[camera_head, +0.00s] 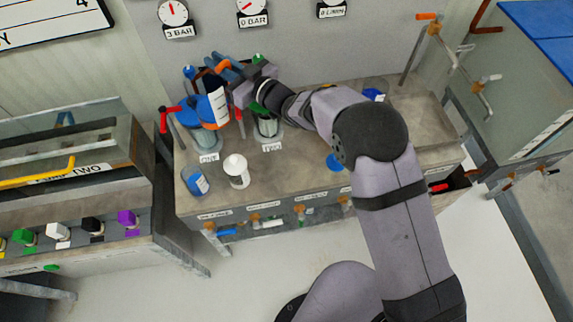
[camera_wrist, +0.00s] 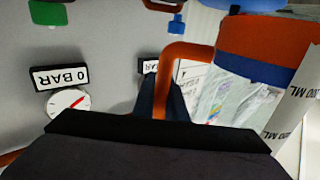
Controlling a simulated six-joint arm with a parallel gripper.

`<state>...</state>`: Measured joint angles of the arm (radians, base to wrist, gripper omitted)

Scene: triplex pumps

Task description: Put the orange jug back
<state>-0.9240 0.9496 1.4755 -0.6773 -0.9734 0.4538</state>
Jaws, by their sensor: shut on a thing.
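The orange jug (camera_head: 217,104) is at the left back of the bench, held tilted above or beside a clear vessel (camera_head: 206,140) with a label plate in front; I cannot tell if they touch. My gripper (camera_head: 226,70) is shut on the jug's orange handle. In the wrist view, the orange jug (camera_wrist: 262,40) shows an orange band, a clear body and a white "ML" scale strip. My gripper's fingers (camera_wrist: 162,98) close around the lower part of the handle there. Part of the jug is hidden by the gripper.
The bench (camera_head: 285,180) holds a white bottle (camera_head: 237,171), a blue container (camera_head: 195,181) and a second vessel (camera_head: 267,128) beside my wrist. Red-handled pipework (camera_head: 172,112) stands at left. Gauges (camera_head: 251,8) hang on the wall behind. The right bench top has free room.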

